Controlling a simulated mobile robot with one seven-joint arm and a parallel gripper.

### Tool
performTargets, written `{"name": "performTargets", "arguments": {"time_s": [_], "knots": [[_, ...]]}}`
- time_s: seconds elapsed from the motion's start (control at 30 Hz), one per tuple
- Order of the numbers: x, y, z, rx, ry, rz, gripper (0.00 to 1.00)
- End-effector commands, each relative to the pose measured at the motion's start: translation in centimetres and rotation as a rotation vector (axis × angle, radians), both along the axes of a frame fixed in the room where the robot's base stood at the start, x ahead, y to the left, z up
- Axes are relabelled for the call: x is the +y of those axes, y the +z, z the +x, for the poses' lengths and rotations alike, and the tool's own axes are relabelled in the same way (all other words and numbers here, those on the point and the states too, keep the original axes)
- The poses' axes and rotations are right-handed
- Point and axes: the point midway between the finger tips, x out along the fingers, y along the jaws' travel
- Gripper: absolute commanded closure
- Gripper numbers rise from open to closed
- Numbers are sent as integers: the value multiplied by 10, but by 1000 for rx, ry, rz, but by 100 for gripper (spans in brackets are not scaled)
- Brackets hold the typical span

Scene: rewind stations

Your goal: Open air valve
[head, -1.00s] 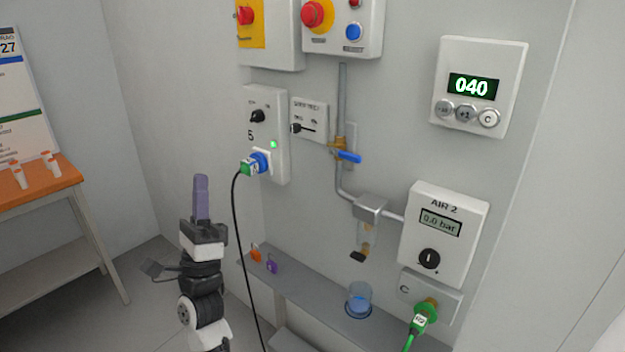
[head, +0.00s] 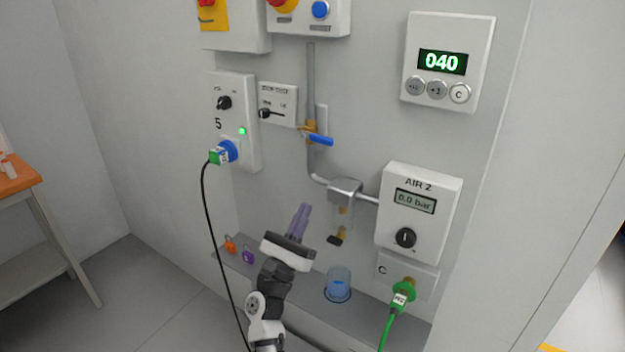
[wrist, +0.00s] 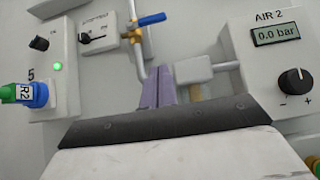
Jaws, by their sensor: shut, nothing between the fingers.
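The air valve is a brass body with a blue lever (head: 321,140) on the grey vertical pipe, with the lever sticking out to the right and tilted slightly down. In the wrist view the blue lever (wrist: 152,19) shows at the top centre, beyond the fingers. My gripper (head: 303,208) is below and slightly left of the valve, apart from it. Its purple fingers are shut and empty, pointing up toward the wall; they also show in the wrist view (wrist: 158,85). The AIR 2 box (head: 418,214) reads 0.0 bar.
A filter unit (head: 344,190) hangs on the pipe just right of my fingers. A blue cup (head: 338,285) and orange and purple padlocks (head: 248,257) are on the grey ledge. A black cable (head: 207,230) hangs at left from the socket box. A green hose (head: 390,325) hangs at right.

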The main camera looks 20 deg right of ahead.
Motion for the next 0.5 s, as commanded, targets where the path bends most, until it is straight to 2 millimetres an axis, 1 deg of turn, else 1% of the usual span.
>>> {"name": "performTargets", "arguments": {"time_s": [0.03, 0.17, 0.5], "knots": [[-4, 7, 2, -2, -2, -1, 100], [-16, 25, 11, -3, -2, 0, 100], [-56, 78, 43, -1, -3, -2, 100]]}}
